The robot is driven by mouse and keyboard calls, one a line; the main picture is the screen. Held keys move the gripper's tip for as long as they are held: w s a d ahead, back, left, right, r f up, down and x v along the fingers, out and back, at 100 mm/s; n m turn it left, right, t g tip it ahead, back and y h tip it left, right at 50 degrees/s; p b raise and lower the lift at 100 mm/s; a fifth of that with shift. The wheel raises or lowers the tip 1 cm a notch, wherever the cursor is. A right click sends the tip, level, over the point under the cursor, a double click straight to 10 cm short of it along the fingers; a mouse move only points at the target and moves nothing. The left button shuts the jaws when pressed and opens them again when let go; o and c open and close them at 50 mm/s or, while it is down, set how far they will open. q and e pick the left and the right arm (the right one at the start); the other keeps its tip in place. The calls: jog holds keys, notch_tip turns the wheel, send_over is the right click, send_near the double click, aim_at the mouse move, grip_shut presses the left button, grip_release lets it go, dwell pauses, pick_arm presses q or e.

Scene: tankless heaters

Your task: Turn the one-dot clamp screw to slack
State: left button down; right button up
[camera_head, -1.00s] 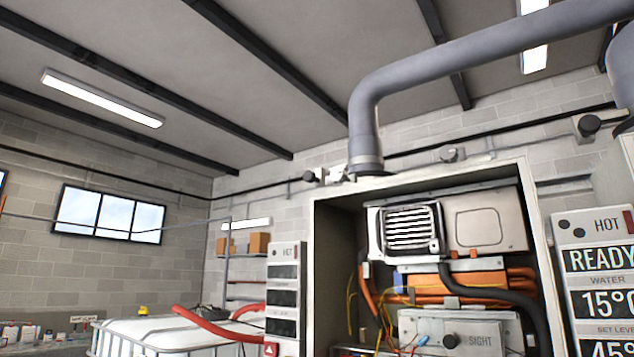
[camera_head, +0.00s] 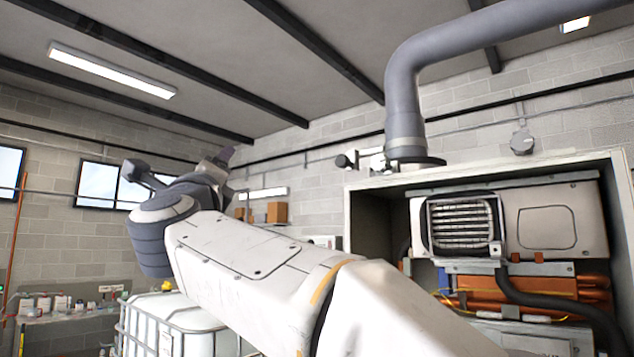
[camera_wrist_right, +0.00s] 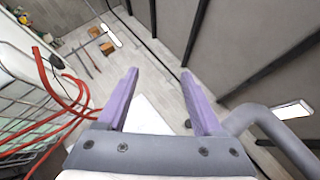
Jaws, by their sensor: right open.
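A dark round knob (camera_head: 345,160) on a pale bracket (camera_head: 370,160) sits left of the grey flue pipe's (camera_head: 404,95) foot, above the open heater cabinet. A second grey round fitting (camera_head: 522,143) is on the wall to the right. I cannot make out dots on either, so I cannot tell which is the one-dot clamp screw. My right gripper (camera_head: 217,160) is raised at the left of the head view, apart from the knob and pipe. In the right wrist view its purple fingers (camera_wrist_right: 160,74) are spread and empty. My left gripper is not in view.
The open heater cabinet (camera_head: 358,200) stands at the right, with a grilled unit (camera_head: 460,223) and orange pipes inside. A caged white tank (camera_head: 170,325) is below my arm. Red hoses (camera_wrist_right: 62,92) run at the left of the wrist view.

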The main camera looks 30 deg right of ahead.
jog(key=s+d+r+m+g+h+p, duration=0.1)
jog(key=s+d+r+m+g+h, duration=0.2)
jog(key=d+m+g+h, duration=0.4)
jog(key=s+d+r+m+g+h+p, duration=0.1)
jog(key=s+d+r+m+g+h, duration=0.15)
jog(key=s+d+m, duration=0.4)
jog(key=m+g+y, duration=0.1)
jog(key=m+g, duration=0.6)
jog(key=m, duration=0.3)
send_near(378, 160)
jog(key=p+x, duration=0.3)
jog(key=x, duration=0.6)
jog(key=shift+w+d+p, duration=0.1)
jog(key=shift+d+p, duration=0.2)
jog(key=shift+p, duration=0.05)
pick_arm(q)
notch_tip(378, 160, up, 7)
pick_arm(e)
jog(key=shift+w+d+f, duration=0.1)
jog(key=shift+w+d, duration=0.15)
jog(key=shift+d, duration=0.4)
jog(key=shift+n, duration=0.25)
grip_shut()
